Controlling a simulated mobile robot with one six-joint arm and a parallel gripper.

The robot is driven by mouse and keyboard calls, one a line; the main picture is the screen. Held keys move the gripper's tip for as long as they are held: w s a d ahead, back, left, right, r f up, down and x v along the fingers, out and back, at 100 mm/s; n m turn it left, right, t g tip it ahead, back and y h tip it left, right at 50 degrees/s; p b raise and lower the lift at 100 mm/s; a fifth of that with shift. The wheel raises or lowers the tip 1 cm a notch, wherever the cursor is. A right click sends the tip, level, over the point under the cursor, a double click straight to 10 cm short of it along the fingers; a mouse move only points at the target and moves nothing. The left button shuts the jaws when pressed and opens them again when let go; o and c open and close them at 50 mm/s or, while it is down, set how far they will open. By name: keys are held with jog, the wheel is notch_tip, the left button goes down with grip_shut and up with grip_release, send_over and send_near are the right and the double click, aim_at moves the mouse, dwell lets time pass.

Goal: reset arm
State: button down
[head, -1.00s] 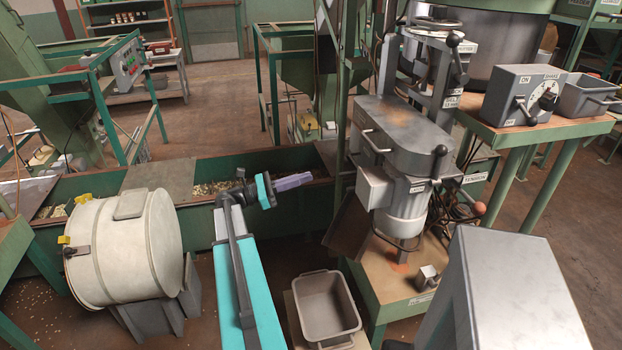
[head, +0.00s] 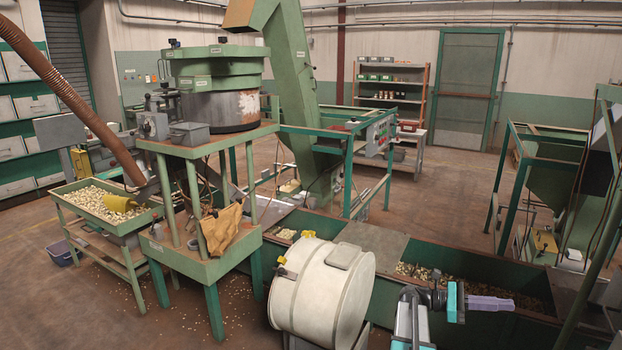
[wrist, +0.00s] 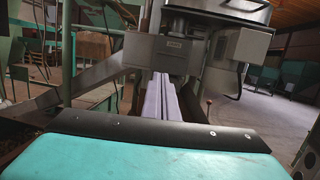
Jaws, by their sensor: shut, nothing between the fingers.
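My gripper (head: 513,304) is at the lower right of the head view, held out to the right over the long green trough (head: 475,262). Its two pale purple fingers lie together, with nothing between them. They also show closed in the middle of the wrist view (wrist: 158,84), pointing toward a grey machine (wrist: 185,55). My teal arm rises from the bottom edge of the head view.
A white drum (head: 320,295) stands in front of the trough, left of my arm. A green hopper stand (head: 205,250) and a nut-filled tray (head: 100,205) are at the left. A green frame (head: 340,150) stands behind the trough. Open floor (head: 440,200) lies beyond.

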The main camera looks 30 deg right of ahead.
jog(key=w+a+f+n+t+h, duration=0.3)
jog(key=w+a+f+n+t, duration=0.15)
jog(key=w+a+f, duration=0.65)
jog(key=w+a+f+n+t+y, duration=0.1)
jog(key=w+a+f+t, duration=0.1)
jog(key=a+f, duration=0.6)
jog(key=w+a+f+n+t+y, duration=0.1)
jog(key=w+a+f+n+t, duration=0.15)
jog(key=a+f, duration=0.55)
jog(key=s+a+f+m+y, duration=0.4)
jog(key=a+f, duration=0.3)
jog(key=a, duration=0.5)
jog(key=s+a+f+m+t+y, duration=0.1)
jog(key=s+a+f+m+y, duration=0.3)
jog(key=a, duration=0.9)
jog(key=s+a+f+m+t+y, duration=0.1)
jog(key=s+a+f+m+y, duration=0.3)
jog(key=a+f+m, duration=0.3)
jog(key=s+a+f, duration=0.1)
jog(key=a+f, duration=0.1)
jog(key=a, duration=0.3)
jog(key=shift+a+f+y, duration=0.15)
jog(key=shift+f+y, duration=0.2)
jog(key=shift+y, duration=0.05)
